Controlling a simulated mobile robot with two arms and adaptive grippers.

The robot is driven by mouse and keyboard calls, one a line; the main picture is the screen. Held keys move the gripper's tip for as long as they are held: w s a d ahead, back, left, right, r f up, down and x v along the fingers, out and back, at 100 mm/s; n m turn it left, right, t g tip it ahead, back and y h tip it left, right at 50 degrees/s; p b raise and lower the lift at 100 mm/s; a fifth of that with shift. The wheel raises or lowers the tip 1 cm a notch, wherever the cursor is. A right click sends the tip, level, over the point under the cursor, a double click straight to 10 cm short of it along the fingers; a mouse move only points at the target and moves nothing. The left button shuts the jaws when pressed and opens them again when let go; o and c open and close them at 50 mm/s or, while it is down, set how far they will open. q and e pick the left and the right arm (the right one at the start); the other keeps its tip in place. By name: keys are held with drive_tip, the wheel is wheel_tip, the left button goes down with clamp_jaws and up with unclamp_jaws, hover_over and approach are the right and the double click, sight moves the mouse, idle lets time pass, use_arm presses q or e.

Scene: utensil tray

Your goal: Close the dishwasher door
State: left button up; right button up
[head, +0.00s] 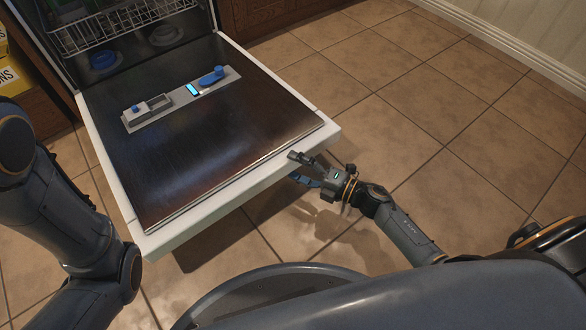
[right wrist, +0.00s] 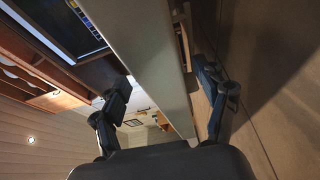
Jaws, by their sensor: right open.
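The dishwasher door (head: 232,118) hangs open and lies about flat, its dark inner panel facing up with a white rim around it. My right gripper (head: 303,168) is at the door's free edge, near its right corner. In the right wrist view the door's pale edge (right wrist: 148,62) runs between my two open fingers (right wrist: 165,100), one on each side. I cannot tell whether either finger touches it. My left arm shows at the left of the head view, but its gripper is out of view.
A wire rack (head: 112,24) sits inside the dishwasher at the back. The door's panel carries a detergent dispenser (head: 180,98). Yellow boxes (head: 10,72) stand in a wooden cabinet at the left. The tiled floor (head: 430,110) to the right is clear.

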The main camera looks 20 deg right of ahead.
drive_tip(key=shift+w+a, duration=0.4)
drive_tip(key=shift+w, duration=0.05)
